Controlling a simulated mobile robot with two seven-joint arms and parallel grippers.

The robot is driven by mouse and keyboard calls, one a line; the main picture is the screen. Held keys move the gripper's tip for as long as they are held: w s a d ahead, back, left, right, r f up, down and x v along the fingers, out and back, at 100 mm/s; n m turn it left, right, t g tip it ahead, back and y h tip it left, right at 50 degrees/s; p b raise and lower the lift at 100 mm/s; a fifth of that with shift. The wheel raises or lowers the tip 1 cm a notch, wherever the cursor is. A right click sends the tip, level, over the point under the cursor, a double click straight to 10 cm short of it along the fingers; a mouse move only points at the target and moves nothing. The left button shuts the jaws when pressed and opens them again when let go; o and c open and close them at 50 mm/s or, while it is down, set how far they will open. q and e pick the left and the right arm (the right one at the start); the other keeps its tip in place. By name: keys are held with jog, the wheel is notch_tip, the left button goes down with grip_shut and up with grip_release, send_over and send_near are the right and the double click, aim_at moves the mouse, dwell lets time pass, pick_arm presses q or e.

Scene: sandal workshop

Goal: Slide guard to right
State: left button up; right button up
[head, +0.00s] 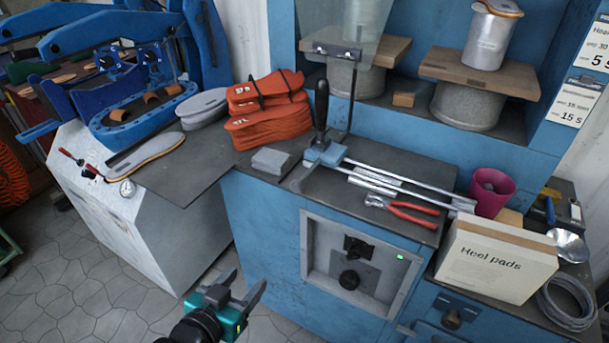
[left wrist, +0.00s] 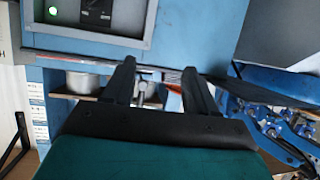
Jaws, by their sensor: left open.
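The guard (head: 345,30) is a clear panel on a thin upright rod, at the top middle of the head view. The rod comes down beside a blue sliding block (head: 325,154) with a tall black handle (head: 321,105). The block sits at the left end of two metal rails (head: 405,182) on the blue machine's dark top. My left gripper (head: 243,286) is open and empty, low in front of the machine and well apart from the handle. Its two spread fingers also show in the left wrist view (left wrist: 158,78). My right gripper is not in view.
Red-handled pliers (head: 405,209) lie in front of the rails. A magenta cup (head: 491,192) and a heel pads box (head: 494,261) stand near their right end. Grey pads (head: 270,161) and stacked orange soles (head: 267,115) are left of the block. Open floor lies at lower left.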

pick_arm(q)
jog(key=w+d+r+m+t+h+b, duration=0.1)
jog(key=w+d+r+t+h+b, duration=0.15)
jog(key=w, duration=0.45)
jog(key=h+b, duration=0.1)
jog(key=b, duration=0.1)
send_near(295, 188)
jog(key=shift+m+t, duration=0.3)
jog(key=shift+t, duration=0.15)
jog(key=x, duration=0.4)
jog(key=b+x, duration=0.1)
jog(key=x, duration=0.6)
jog(key=shift+w+d+f+b, duration=0.2)
jog(key=shift+w+f+b, duration=0.1)
jog(key=shift+b, duration=0.1)
jog(key=shift+w+d, duration=0.25)
jog(key=shift+w, duration=0.25)
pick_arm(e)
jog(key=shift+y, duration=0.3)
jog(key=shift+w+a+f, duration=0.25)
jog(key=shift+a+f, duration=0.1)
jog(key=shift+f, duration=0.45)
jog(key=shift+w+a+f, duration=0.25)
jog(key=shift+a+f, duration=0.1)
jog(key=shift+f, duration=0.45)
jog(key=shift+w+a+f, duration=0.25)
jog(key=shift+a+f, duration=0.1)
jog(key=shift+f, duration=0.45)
pick_arm(q)
jog(key=shift+c, duration=0.2)
